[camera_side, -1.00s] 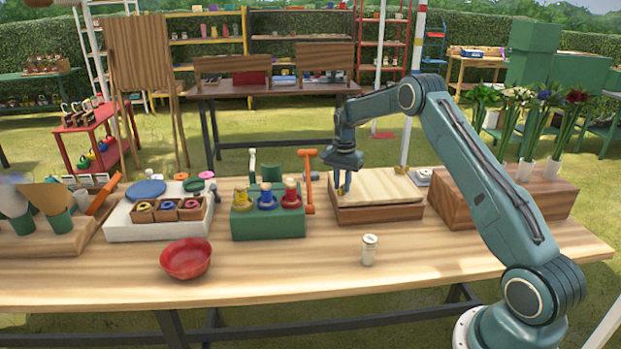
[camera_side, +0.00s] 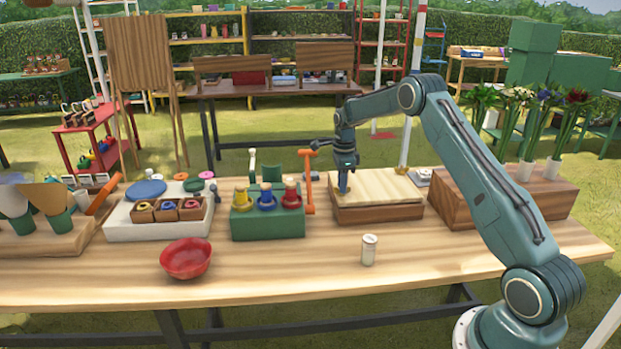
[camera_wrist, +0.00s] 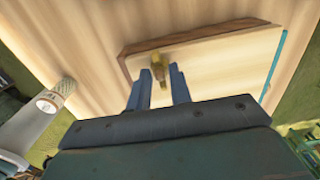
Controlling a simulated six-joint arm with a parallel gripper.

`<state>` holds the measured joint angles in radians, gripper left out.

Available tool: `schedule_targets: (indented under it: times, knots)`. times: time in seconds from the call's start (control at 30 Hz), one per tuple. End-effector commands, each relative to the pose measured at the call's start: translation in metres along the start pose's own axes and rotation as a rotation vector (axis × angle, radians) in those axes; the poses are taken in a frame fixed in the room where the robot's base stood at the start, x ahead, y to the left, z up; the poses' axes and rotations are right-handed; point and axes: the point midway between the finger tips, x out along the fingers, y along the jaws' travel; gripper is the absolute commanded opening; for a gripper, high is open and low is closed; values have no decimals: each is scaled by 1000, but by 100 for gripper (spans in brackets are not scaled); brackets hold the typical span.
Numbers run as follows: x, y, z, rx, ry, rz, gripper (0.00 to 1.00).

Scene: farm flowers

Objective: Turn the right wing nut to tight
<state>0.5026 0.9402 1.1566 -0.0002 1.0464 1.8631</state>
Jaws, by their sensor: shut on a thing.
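A wooden press with a pale top board (camera_side: 385,184) and darker base sits on the table, right of the green block. My gripper (camera_side: 344,190) points down at the left end of this board. In the wrist view, a brass wing nut (camera_wrist: 159,67) stands near the board's edge, between the fingertips of my gripper (camera_wrist: 160,84). My gripper is shut on this wing nut. In the side view my fingers hide the nut.
An orange-handled tool (camera_side: 309,182) stands close left of the press. A wooden box (camera_side: 500,200) stands right. A small white jar (camera_side: 369,250) and red bowl (camera_side: 186,259) are in front.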

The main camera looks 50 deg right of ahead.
Motion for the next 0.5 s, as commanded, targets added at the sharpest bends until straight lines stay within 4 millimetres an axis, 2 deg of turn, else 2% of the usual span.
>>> schedule_targets:
  times: [0.03,0.5]
  knots:
    - [-6,-3,-1,48,-2,-11,0]
    - [-6,-2,-1,494,-4,-9,0]
